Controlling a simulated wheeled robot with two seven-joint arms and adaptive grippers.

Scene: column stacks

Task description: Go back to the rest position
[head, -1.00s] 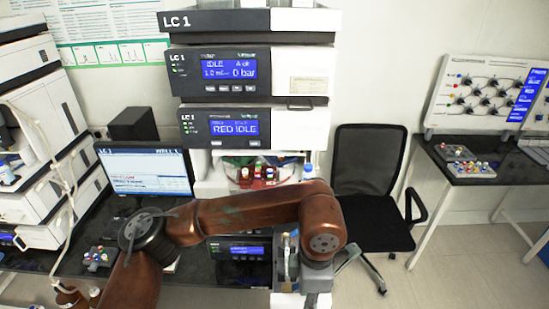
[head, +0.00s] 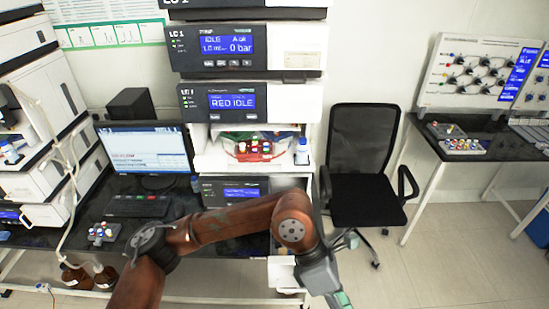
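One copper-coloured arm of mine comes in from the lower left and reaches across the front of the bench. I take it as my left arm. Its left gripper (head: 338,299) hangs at the bottom edge, right of the bench's front corner and over the floor. Its grey body and a greenish fingertip show, but the fingers are partly cut off by the frame. I cannot see whether they are open or shut, or whether anything is between them. My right gripper is not in view.
An instrument stack (head: 216,101) with a tray of coloured caps (head: 253,148) stands behind the arm. A monitor (head: 150,152) and keyboard (head: 137,205) are on the bench to the left. A black chair (head: 366,196) stands right of the gripper.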

